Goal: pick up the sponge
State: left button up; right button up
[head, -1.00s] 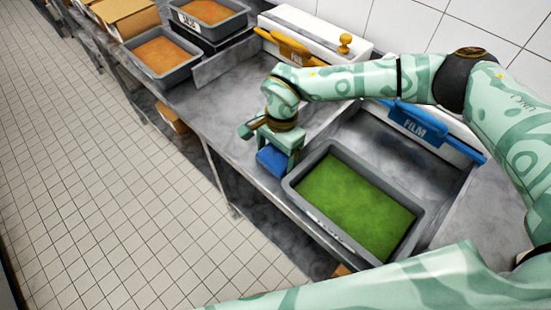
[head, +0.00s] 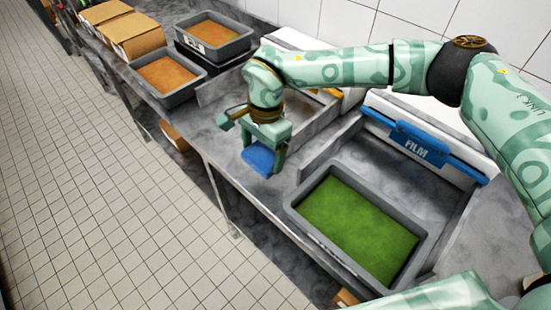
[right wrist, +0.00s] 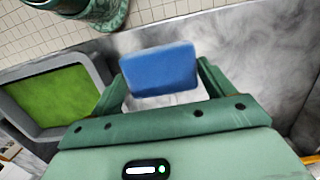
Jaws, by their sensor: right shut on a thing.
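The blue sponge (head: 258,160) is held between the fingers of my right gripper (head: 264,150), at the left of the green-filled tray in the head view. In the right wrist view the sponge (right wrist: 158,70) sits between the two green fingers of the right gripper (right wrist: 160,80), with its broad face showing. It appears held above the grey counter, apart from the tray. My left gripper is not in view.
A grey tray with green contents (head: 425,245) stands at the right on the counter (head: 218,145). A blue FILM bar (head: 415,148) is behind it. Trays with orange contents (head: 165,75) (head: 212,30) and cardboard boxes (head: 135,35) stand at the far left. Tiled floor lies left of the counter.

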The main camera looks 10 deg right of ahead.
jog(key=w+a+b, duration=0.7)
jog(key=w+a, duration=0.2)
jog(key=a, duration=0.4)
jog(key=shift+a, duration=0.3)
jog(key=shift+w, duration=0.1)
jog(key=shift+o, duration=0.4)
